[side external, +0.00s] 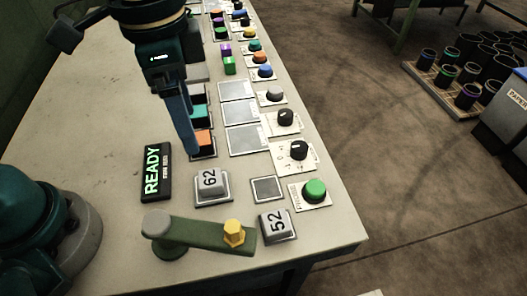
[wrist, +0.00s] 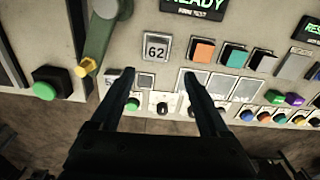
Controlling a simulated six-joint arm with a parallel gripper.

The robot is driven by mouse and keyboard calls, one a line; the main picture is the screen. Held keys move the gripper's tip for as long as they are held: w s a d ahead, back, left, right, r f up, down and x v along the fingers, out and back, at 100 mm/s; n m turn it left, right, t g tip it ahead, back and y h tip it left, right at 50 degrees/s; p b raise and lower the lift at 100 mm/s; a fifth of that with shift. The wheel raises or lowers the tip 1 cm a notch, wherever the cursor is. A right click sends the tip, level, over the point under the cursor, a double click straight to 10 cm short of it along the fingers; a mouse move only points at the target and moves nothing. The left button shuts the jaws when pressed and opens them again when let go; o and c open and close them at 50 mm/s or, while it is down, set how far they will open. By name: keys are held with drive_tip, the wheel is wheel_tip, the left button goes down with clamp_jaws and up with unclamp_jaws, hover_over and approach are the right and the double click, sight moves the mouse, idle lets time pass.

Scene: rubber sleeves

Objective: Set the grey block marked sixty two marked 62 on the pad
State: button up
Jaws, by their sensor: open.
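The grey block marked 62 (side external: 209,181) sits on a framed square base on the bench, just right of the READY sign. It also shows in the wrist view (wrist: 156,47), above and between my fingertips. A small empty dark square pad (side external: 267,189) with a pale rim lies to its right, beside a green button; in the wrist view the pad (wrist: 146,80) shows near my left fingertip. My gripper (side external: 190,148) is above the bench, beyond block 62, near an orange block. In the wrist view my gripper (wrist: 160,78) has its fingers wide apart with nothing between them.
A similar block marked 52 (side external: 277,224) sits near the bench's front edge. A green lever with a yellow knob (side external: 233,234) lies beside it. The READY sign (side external: 155,172) stands left of block 62. Orange and teal blocks (side external: 201,141), flat panels and knobs line the bench behind.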

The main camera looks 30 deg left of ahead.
drive_tip(key=s+a+r+n+t, duration=0.1)
drive_tip(key=s+a+n+t, duration=0.4)
drive_tip(key=a+n, duration=0.3)
drive_tip(key=shift+s+a, duration=0.6)
drive_tip(key=shift+a, duration=0.5)
